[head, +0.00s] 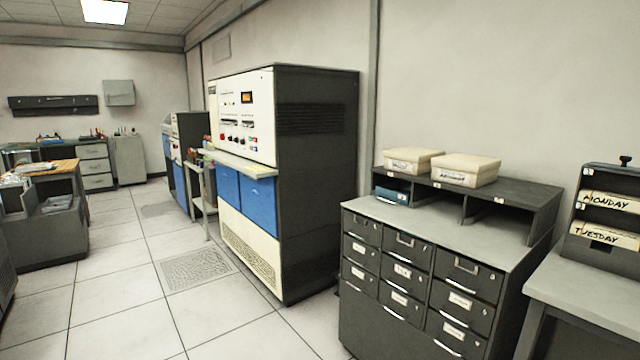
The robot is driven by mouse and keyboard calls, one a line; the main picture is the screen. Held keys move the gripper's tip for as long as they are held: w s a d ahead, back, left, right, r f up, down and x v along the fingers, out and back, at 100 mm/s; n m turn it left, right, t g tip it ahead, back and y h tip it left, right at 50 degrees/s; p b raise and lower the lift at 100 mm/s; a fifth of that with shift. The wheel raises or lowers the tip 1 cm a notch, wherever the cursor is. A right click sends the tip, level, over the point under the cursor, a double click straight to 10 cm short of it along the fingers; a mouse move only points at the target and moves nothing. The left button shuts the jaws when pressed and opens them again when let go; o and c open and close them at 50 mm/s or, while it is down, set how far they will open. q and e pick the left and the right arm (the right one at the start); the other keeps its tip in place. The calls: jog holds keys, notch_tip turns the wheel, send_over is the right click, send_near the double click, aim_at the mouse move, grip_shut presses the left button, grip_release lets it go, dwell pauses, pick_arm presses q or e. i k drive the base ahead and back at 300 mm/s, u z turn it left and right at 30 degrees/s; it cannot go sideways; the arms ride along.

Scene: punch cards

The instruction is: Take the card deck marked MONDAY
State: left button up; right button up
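The card deck marked MONDAY (609,202) is a cream block with dark lettering. It sits in the upper slot of a dark grey rack (600,252) at the right edge of the head view. A similar deck marked TUESDAY (603,236) sits in the slot below it. The right side of the rack is cut off by the picture edge. Neither of my grippers shows in this view.
The rack stands on a grey table (585,290). Left of it is a dark drawer cabinet (400,326) with two cream boxes on its top shelf. A tall machine (318,180) stands further left. Tiled floor (130,310) is open at the left.

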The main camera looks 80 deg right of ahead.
aim_at(619, 201)
jog(key=z, duration=4.5)
